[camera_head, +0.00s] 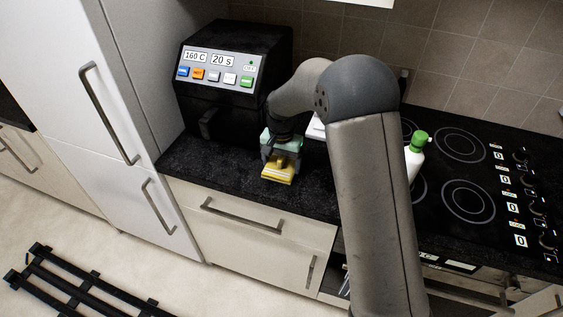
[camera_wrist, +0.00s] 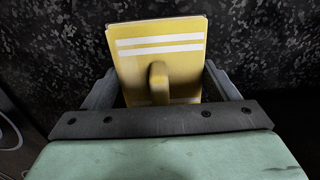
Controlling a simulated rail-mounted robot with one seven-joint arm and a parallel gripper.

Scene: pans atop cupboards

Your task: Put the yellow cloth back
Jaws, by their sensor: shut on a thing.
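The yellow cloth (camera_head: 279,173) shows as a flat yellow piece with white stripes and a raised yellow grip in its middle. In the wrist view the yellow cloth (camera_wrist: 188,60) lies between the two fingers of my gripper (camera_wrist: 160,84). My gripper (camera_head: 281,164) is shut on it, low at the black worktop (camera_head: 235,178), near the front edge. I cannot tell whether the cloth touches the worktop. The underside of the cloth is hidden.
A black appliance (camera_head: 225,77) with coloured buttons stands behind and left. A hob (camera_head: 468,201) and a white bottle with a green cap (camera_head: 415,155) are at the right, partly behind my arm. A white thing (camera_head: 315,127) lies behind my gripper. Worktop left of my gripper is clear.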

